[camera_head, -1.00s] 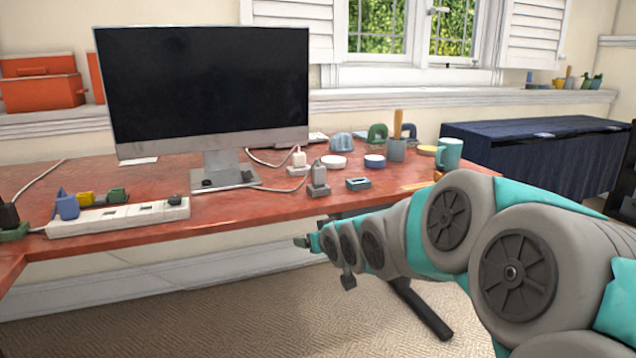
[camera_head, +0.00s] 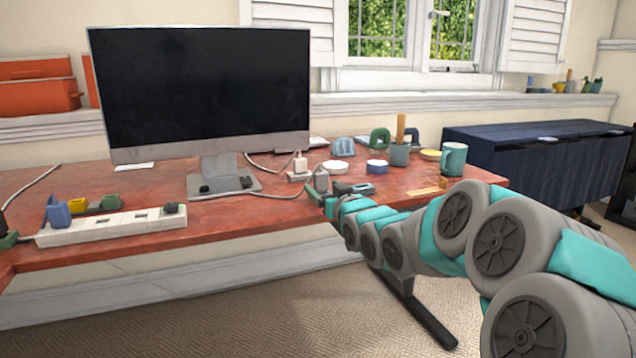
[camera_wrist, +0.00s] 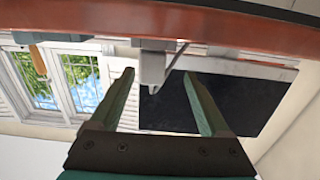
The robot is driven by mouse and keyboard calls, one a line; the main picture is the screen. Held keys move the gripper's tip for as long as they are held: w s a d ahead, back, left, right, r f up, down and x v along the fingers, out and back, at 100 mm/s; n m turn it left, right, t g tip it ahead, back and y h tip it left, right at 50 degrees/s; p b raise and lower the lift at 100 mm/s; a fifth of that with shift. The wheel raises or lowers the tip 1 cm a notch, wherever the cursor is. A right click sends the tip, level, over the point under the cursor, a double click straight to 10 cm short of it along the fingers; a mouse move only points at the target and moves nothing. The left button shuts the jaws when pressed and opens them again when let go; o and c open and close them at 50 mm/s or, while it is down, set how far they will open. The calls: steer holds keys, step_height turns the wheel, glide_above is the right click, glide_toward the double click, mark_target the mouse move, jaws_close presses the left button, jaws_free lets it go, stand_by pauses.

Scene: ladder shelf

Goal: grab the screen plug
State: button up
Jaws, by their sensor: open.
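A grey plug (camera_head: 321,180) stands upright near the front edge of the red desk (camera_head: 250,215), with a cable running left toward the monitor's foot. A white plug (camera_head: 300,163) with its own cable stands just behind it. I cannot tell for certain which is the screen plug. My gripper (camera_head: 318,197) is open at the desk's edge, in front of the grey plug. In the wrist view, which is upside down, the grey plug (camera_wrist: 152,65) appears in the gap between the green fingers of my gripper (camera_wrist: 158,77). Contact is not visible.
A white power strip (camera_head: 110,226) with several coloured plugs lies at left. The desk between strip and grey plug is mostly clear.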

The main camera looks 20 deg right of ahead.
mark_target(317, 175)
steer(key=shift+w+d+r, duration=0.15)
steer(key=shift+w+r, duration=0.05)
steer(key=shift+w, duration=1.1)
steer(key=shift+w+d+r+p, duration=0.1)
steer(key=shift+w+d+p, duration=0.05)
steer(key=shift+w, duration=0.8)
steer(key=shift+w+d+p, duration=0.1)
steer(key=shift+w+p, duration=0.1)
steer(key=shift+w, duration=0.8)
steer(key=shift+w+d+r+p, duration=0.1)
steer(key=shift+w+d+p, duration=0.05)
steer(key=shift+w, duration=0.8)
steer(key=shift+c, duration=0.3)
jaws_close()
